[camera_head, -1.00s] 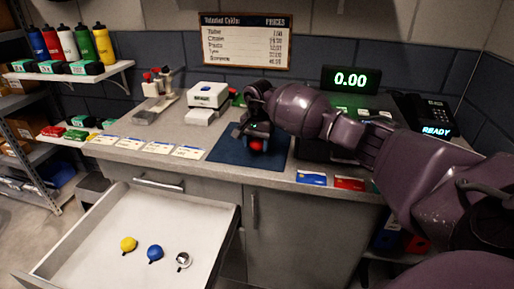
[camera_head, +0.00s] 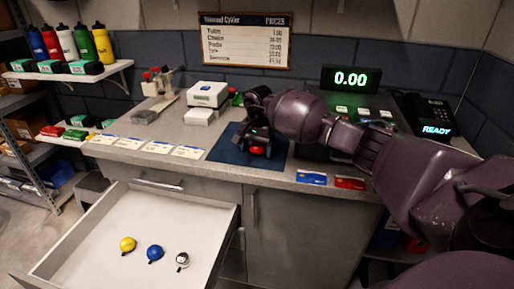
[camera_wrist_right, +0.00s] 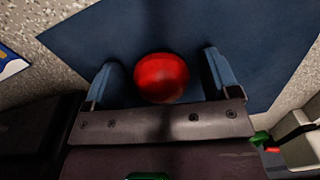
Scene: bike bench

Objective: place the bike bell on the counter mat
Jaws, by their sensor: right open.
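A red bike bell (camera_head: 257,150) is on the blue counter mat (camera_head: 228,150). In the right wrist view the red bell (camera_wrist_right: 161,78) sits between the two blue fingers, with a gap on each side, over the mat (camera_wrist_right: 200,25). My right gripper (camera_head: 257,142) is open around the bell, just above the mat; it also shows in the right wrist view (camera_wrist_right: 160,82). My left gripper is not in view.
An open drawer (camera_head: 85,222) holds a yellow bell (camera_head: 127,244), a blue bell (camera_head: 155,253) and a silver bell (camera_head: 182,261). White cards (camera_head: 158,147) line the counter's front edge left of the mat. A blue card (camera_head: 312,178) and a red card (camera_head: 350,183) lie right of it.

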